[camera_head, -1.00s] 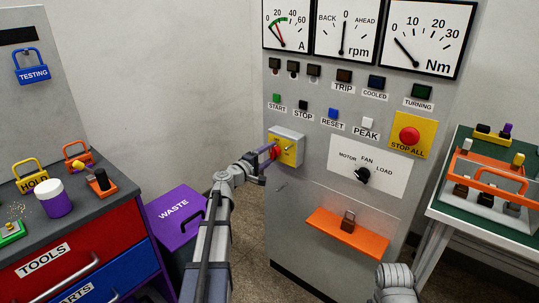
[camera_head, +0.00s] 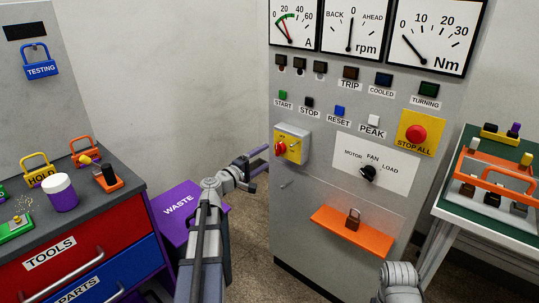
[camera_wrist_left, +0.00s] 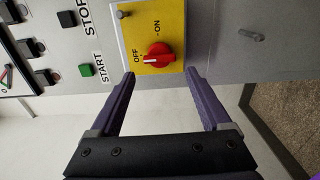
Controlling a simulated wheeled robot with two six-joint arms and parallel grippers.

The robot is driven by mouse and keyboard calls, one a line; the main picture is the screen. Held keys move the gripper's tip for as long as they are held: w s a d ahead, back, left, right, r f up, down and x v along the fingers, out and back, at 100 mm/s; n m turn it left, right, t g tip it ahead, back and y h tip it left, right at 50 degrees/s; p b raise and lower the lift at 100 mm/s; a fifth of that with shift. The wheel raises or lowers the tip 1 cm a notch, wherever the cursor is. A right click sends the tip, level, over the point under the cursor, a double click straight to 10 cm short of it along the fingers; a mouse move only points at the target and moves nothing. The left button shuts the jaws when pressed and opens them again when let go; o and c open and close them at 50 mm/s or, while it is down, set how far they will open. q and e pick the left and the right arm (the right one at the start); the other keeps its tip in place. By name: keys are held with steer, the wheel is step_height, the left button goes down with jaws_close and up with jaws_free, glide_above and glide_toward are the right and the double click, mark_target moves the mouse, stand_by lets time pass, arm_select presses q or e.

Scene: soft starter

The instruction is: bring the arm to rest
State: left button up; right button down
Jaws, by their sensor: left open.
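My left gripper (camera_head: 252,170) is open and empty, in the space left of the grey control cabinet (camera_head: 300,230). In the left wrist view its two purple fingers (camera_wrist_left: 160,76) are spread, with nothing between them. Ahead of them is the red rotary switch (camera_wrist_left: 158,56) on its yellow plate (camera_wrist_left: 130,35), marked OFF and ON; its white mark appears to lie toward OFF. My right gripper is not in view; only a grey part of that arm shows at the bottom right.
The tool chest (camera_head: 75,240) stands at left, with padlocks and a purple-and-white jar on top. The purple waste bin (camera_head: 180,212) is behind my left arm. An orange shelf (camera_head: 340,236) juts from the cabinet, holding a brown padlock (camera_head: 353,218). A green-topped table (camera_head: 455,195) is at right.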

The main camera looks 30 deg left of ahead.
arm_select(q)
steer(key=shift+s+a, duration=0.15)
steer(key=shift+s, duration=0.45)
steer(key=s+d+f+m+g+h, duration=0.1)
steer(key=s+d+f+m+g, duration=0.3)
steer(key=d, duration=0.7)
steer(key=s+d+f+m+g+h, duration=0.2)
steer(key=d+f+m+g, duration=0.3)
steer(key=d, duration=0.6)
steer(key=s+d+f+m+g+h, duration=0.1)
steer(key=s+d+f+m+g, duration=0.4)
steer(key=d, duration=0.6)
steer(key=s+d+f+m+g+y, duration=0.2)
steer(key=s+d+f+m+y, duration=0.15)
steer(key=s, duration=0.35)
steer(key=s+d+f+m+g+y, duration=0.2)
steer(key=s+f+y, duration=0.25)
steer(key=s, duration=0.25)
step_height(320, 180, up, 28)
steer(key=p, duration=2.7)
steer(key=shift+a+f+y, duration=0.25)
steer(key=shift+a+y, duration=0.05)
